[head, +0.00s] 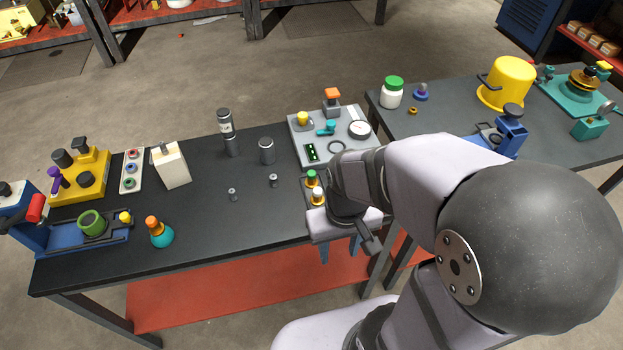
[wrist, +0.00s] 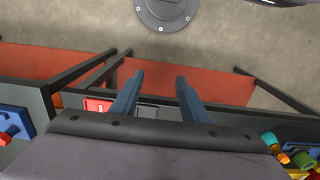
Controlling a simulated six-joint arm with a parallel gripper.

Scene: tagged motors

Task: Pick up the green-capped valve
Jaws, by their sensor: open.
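A small green-capped piece (head: 312,177), which looks like the valve, stands on a dark plate at the front right of the near table, just left of my wrist. A white-topped piece with an orange base (head: 317,195) stands right beside it. My gripper (head: 339,250) is open and empty, its blue fingers pointing down by the table's front edge. In the wrist view my gripper (wrist: 160,78) shows two parted fingers over the table edge and the red lower shelf, with nothing between them. The green-capped piece cannot be made out in the wrist view.
A grey panel (head: 299,148) with a gauge and knobs lies behind the green cap. Grey cylinders (head: 267,151) stand left of it. A teal bottle with an orange cap (head: 160,233) stands front left. A green-lidded white jar (head: 392,97) is on the right table. The near table's middle front is clear.

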